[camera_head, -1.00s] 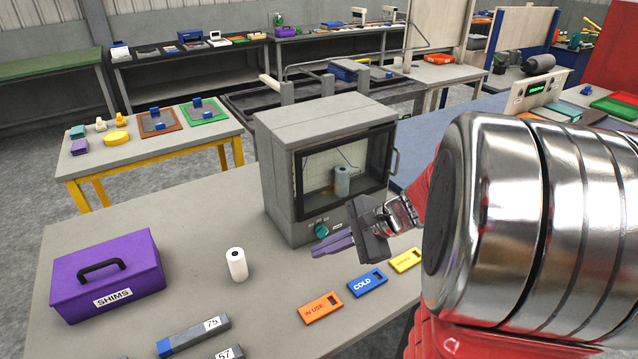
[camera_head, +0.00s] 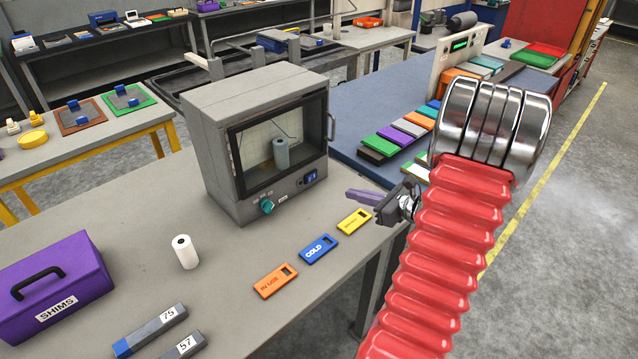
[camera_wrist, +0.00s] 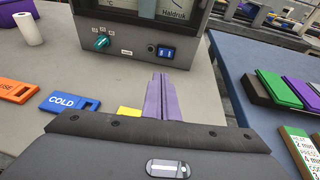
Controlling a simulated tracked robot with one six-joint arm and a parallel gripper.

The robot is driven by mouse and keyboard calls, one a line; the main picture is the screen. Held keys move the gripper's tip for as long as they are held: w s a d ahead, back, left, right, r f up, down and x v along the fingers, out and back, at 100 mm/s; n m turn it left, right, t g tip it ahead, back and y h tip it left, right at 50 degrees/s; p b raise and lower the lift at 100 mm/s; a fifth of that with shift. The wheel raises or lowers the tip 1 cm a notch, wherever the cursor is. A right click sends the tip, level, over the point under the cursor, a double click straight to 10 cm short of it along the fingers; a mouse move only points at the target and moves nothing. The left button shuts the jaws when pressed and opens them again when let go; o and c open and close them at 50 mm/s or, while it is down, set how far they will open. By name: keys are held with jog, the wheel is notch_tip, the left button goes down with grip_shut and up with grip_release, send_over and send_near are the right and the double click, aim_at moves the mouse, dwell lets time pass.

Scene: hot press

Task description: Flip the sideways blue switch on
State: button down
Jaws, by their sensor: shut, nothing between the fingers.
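The blue switch (camera_head: 311,176) is a small rocker on the lower right front of the grey hot press (camera_head: 221,148). It also shows in the wrist view (camera_wrist: 166,52), set in a dark plate on the press front. Its on or off position is too small to tell. My gripper (camera_head: 349,192) has purple fingers and is shut and empty. It is in front of and to the right of the press, apart from the switch. In the wrist view my fingertips (camera_wrist: 160,77) point toward the switch, just below it in the picture.
A teal knob (camera_head: 267,206) sits left of the switch. Orange (camera_head: 272,282), blue (camera_head: 318,250) and yellow (camera_head: 353,222) tags lie on the table in front of the press. A white roll (camera_head: 185,252) and a purple SHIMS box (camera_head: 68,300) stand further left.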

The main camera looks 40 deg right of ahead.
jog(key=shift+w+a, duration=0.1)
jog(key=shift+w, duration=0.05)
send_near(312, 178)
jog(key=x, duration=0.2)
jog(key=a+x, duration=0.1)
jog(key=x, duration=0.2)
jog(key=shift+w+a+f, duration=0.1)
jog(key=shift+a+f, duration=0.05)
jog(key=shift+f, duration=0.1)
jog(key=shift+w, duration=0.35)
jog(key=shift+a, duration=0.1)
jog(key=shift+w, duration=0.15)
dwell(0.3)
jog(key=shift+d, duration=0.8)
jog(key=shift+s, duration=0.25)
